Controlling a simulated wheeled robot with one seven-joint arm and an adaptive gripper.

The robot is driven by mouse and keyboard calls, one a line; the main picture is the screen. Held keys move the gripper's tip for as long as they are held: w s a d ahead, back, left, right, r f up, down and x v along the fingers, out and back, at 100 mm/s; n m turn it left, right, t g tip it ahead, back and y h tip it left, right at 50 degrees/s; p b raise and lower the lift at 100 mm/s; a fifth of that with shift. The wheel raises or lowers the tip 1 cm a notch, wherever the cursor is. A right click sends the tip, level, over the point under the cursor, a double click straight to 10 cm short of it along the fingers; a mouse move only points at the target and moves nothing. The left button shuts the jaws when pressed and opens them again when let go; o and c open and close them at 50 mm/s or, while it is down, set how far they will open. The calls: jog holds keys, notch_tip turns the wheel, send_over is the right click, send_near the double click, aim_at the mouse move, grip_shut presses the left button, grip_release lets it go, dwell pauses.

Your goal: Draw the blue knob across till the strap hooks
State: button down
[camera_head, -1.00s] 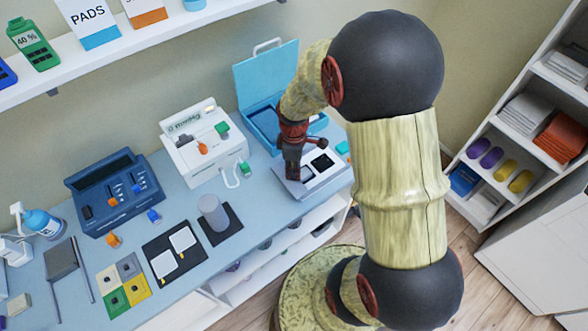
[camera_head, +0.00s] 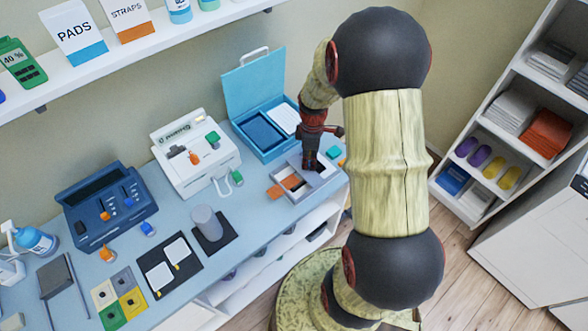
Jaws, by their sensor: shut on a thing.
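The light grey strap fixture (camera_head: 321,178) lies flat at the right end of the blue table. An orange strip (camera_head: 290,183) shows in its left part and sticks out past its left edge. My gripper (camera_head: 311,166) points down over the right part of the fixture and is shut. The blue knob is not visible; my gripper covers the spot between its fingers, so I cannot see what it holds. I cannot tell whether the strap is hooked.
An open blue case (camera_head: 262,138) stands behind the fixture, with a white machine (camera_head: 178,170) left of it.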

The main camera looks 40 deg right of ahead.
jog(key=d, duration=0.7)
jog(key=shift+w+d, duration=0.15)
jog(key=shift+d, duration=0.2)
jog(key=c, duration=1.9)
grip_release()
jog(key=shift+d, duration=0.2)
jog(key=shift+o, duration=0.8)
jog(key=shift+a+r, duration=0.1)
notch_tip(320, 180, up, 12)
jog(key=shift+f, duration=0.1)
